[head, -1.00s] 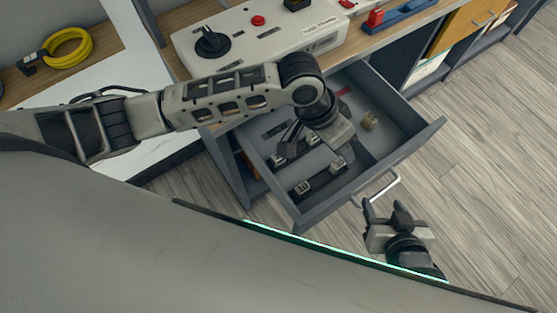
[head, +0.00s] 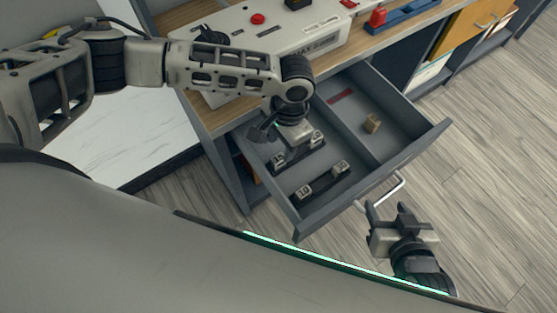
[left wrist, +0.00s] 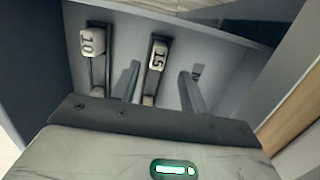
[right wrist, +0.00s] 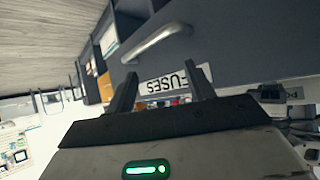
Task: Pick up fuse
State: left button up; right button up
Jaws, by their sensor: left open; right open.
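An open grey drawer (head: 345,216) holds two dark bars with pale numbered blocks at their ends, which look like the fuses. The front fuse (head: 322,180) is marked 10; the fuse behind it (head: 303,150) is marked 15. My left gripper (head: 264,133) is open over the back left of the drawer, close to the 15 fuse. In the left wrist view its fingers (left wrist: 160,88) are apart, with the 15 block (left wrist: 158,55) beyond the gap and the 10 block (left wrist: 91,40) to the left. My right gripper (head: 386,210) is open and empty outside the drawer.
The drawer's right compartment holds a small tan block (head: 372,123) and a red strip (head: 341,96). The drawer handle (head: 385,192) is near my right gripper; a FUSES label (right wrist: 175,80) shows on the front. A white control box (head: 255,38) stands on the wooden counter above.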

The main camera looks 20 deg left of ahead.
aim_at(278, 158)
pick_arm(q)
jog(key=shift+s+a+f, duration=0.1)
jog(key=shift+s+f, duration=0.05)
jog(key=shift+f, duration=0.85)
jog(key=shift+s+a+f, duration=0.1)
jog(key=shift+s+f, duration=0.05)
jog(key=shift+f, duration=0.85)
jog(key=shift+s+f, duration=0.15)
jog(key=shift+f, duration=0.85)
grip_shut()
